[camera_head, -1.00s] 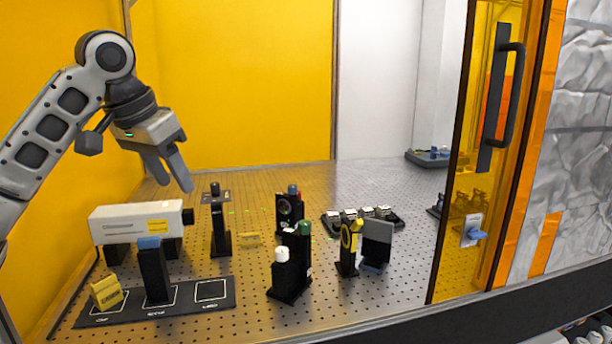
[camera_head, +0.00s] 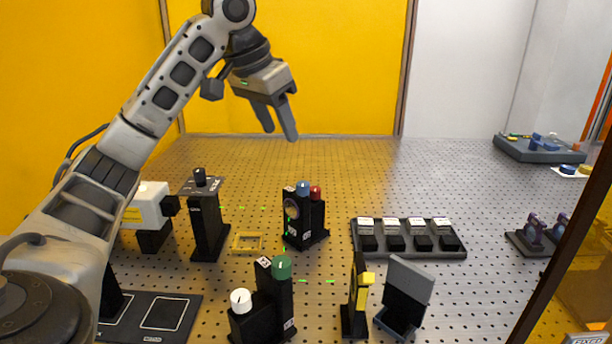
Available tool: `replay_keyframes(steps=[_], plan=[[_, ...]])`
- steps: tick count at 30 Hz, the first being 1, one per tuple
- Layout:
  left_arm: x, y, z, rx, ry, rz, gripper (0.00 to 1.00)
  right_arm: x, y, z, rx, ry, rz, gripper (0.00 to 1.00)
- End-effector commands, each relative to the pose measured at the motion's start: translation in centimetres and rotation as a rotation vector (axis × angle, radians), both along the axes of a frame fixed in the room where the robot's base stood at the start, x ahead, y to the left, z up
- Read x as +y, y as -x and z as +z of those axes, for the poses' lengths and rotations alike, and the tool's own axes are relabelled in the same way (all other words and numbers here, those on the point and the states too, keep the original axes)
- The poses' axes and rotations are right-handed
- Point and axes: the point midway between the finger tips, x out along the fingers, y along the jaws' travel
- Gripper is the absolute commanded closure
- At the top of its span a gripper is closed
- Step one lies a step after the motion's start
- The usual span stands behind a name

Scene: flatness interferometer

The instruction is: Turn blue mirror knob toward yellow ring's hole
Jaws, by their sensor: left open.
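The blue knob (camera_head: 303,188) sits on top of a black mirror mount (camera_head: 304,222) in the middle of the board, beside a red knob (camera_head: 316,192). A round optic shows on the mount's left side. The yellow ring (camera_head: 365,279) is on a black post (camera_head: 354,322) at lower middle, seen nearly edge-on, so its hole cannot be made out. My left gripper (camera_head: 280,135) is open and empty, pointing down. In the picture it is above and slightly left of the blue knob, clear of it. My right gripper is out of view.
A mount with green (camera_head: 282,268) and white (camera_head: 241,301) knobs stands in front. A grey plate (camera_head: 406,290) stands right of the ring. A black tray (camera_head: 409,251) holds several small blocks. A post (camera_head: 207,226) and a yellow frame (camera_head: 247,243) are left.

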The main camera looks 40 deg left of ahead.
Motion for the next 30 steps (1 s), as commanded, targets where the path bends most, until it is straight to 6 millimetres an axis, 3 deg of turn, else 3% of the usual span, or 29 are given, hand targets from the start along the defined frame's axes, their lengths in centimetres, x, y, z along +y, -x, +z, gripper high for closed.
replay_keyframes(steps=[16, 22, 30], plan=[[-0.4, -4.1, -10.3, 0.004, 0.001, 0.001, 0.53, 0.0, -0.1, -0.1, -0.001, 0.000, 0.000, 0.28], [-0.4, -5.0, -12.2, 0.001, 0.002, 0.001, 0.53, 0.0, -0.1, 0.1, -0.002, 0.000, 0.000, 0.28], [-0.4, -5.2, -12.7, 0.000, 0.001, 0.002, 0.53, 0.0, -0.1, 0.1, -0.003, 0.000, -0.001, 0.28]])
